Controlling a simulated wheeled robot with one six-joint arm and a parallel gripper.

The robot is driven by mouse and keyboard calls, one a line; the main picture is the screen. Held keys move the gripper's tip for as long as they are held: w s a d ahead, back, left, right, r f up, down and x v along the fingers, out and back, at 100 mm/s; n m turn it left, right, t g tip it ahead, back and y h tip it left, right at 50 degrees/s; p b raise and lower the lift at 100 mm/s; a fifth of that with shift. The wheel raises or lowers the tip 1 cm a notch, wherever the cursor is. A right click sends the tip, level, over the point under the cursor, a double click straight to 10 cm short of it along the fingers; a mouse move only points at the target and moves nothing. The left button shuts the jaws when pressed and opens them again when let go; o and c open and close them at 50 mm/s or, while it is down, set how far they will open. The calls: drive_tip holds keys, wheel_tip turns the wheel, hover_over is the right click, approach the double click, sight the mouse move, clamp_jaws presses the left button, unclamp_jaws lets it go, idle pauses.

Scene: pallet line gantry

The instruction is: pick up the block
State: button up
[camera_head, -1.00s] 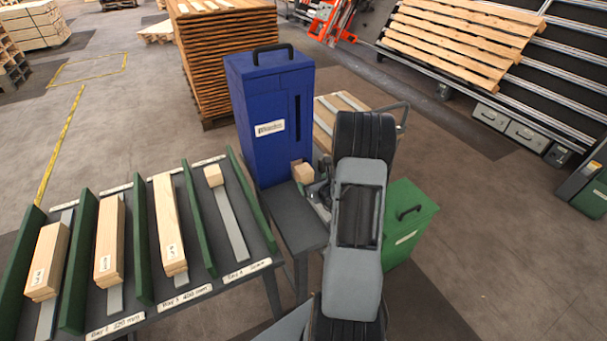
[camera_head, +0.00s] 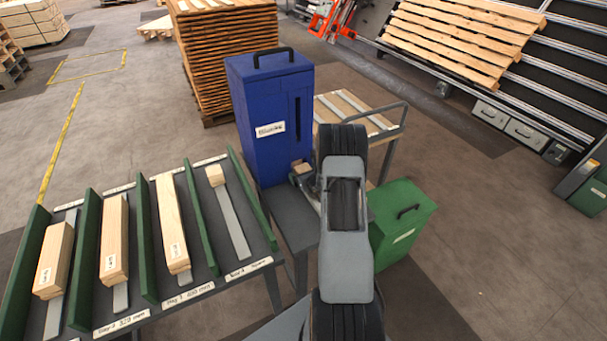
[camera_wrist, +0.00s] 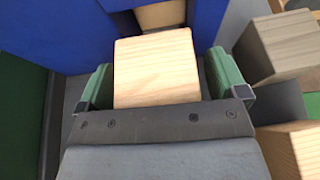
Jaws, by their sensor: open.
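The wooden block (camera_wrist: 156,68) sits at the foot of the blue machine (camera_head: 268,120), at its low opening. In the head view only a little of the block (camera_head: 299,168) shows, the rest hidden behind my gripper. My gripper (camera_wrist: 158,82) is open, with its green fingers on the left and right sides of the block. A narrow gap shows on the right of the block; the left finger is also apart from it. In the head view my gripper (camera_head: 303,176) is at the machine's base, mostly covered by my arm.
Left is a rack with green dividers (camera_head: 147,245) holding several boards and a small block (camera_head: 215,175). A green bin (camera_head: 402,215) stands right of my arm, and a cart (camera_head: 350,112) behind it. More wood pieces (camera_wrist: 280,45) show at right in the wrist view.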

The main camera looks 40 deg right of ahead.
drive_tip(key=c, duration=1)
drive_tip(key=shift+r, duration=0.1)
